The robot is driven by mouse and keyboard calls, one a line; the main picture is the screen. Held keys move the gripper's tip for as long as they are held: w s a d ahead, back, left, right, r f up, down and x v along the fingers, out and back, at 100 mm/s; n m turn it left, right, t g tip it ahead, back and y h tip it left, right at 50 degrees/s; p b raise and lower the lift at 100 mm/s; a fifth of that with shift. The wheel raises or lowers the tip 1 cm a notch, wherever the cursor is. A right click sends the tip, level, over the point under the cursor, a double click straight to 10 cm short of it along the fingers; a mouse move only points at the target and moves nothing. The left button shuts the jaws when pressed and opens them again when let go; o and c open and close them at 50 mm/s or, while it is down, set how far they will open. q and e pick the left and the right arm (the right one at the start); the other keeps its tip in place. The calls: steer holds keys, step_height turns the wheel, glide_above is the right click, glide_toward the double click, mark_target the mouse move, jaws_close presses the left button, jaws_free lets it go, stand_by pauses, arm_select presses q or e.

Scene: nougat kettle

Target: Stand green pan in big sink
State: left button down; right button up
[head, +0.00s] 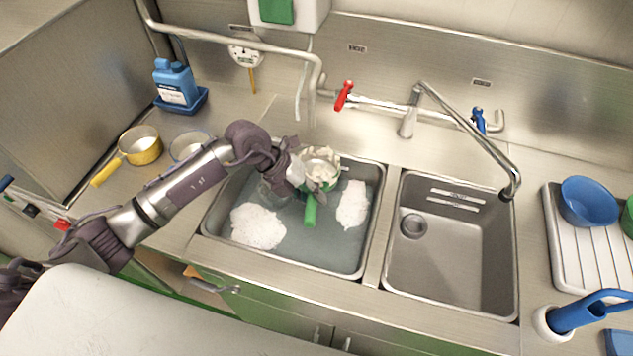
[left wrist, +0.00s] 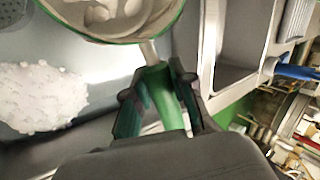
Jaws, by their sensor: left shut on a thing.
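The green pan (head: 322,160) has a pale, crusted inside and a green handle (head: 310,211). My left gripper (head: 311,187) is shut on that handle. In the left wrist view the handle runs between the fingers of the gripper (left wrist: 156,88), and the pan's green rim and messy inside (left wrist: 112,18) show at the top. The pan is over the back of the left sink (head: 285,257), which holds grey water and white foam. I cannot tell whether the pan touches the water or the rim. My right gripper is not in view.
A smaller, empty sink (head: 440,255) with a tap (head: 455,115) lies to the right. A drainboard (head: 590,245) with a blue bowl (head: 588,202) is further right. A yellow pan (head: 138,146) and a blue bottle (head: 175,84) stand at the left. A pipe (head: 240,41) hangs behind.

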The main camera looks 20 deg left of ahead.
arm_select(q)
steer(key=shift+s+f+b, duration=0.7)
steer(key=shift+s+b, duration=0.1)
steer(key=shift+b, duration=0.05)
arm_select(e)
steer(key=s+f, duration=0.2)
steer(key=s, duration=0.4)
arm_select(q)
steer(key=f+b, duration=0.4)
steer(key=f, duration=0.1)
steer(key=f+b, duration=0.5)
steer(key=f, duration=0.1)
steer(key=f+b, duration=0.5)
steer(key=shift+w+f, duration=0.25)
steer(key=shift+f, duration=0.2)
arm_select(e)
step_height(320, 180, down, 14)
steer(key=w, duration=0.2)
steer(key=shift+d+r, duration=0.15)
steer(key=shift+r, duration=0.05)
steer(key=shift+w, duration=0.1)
arm_select(q)
steer(key=shift+f, duration=0.35)
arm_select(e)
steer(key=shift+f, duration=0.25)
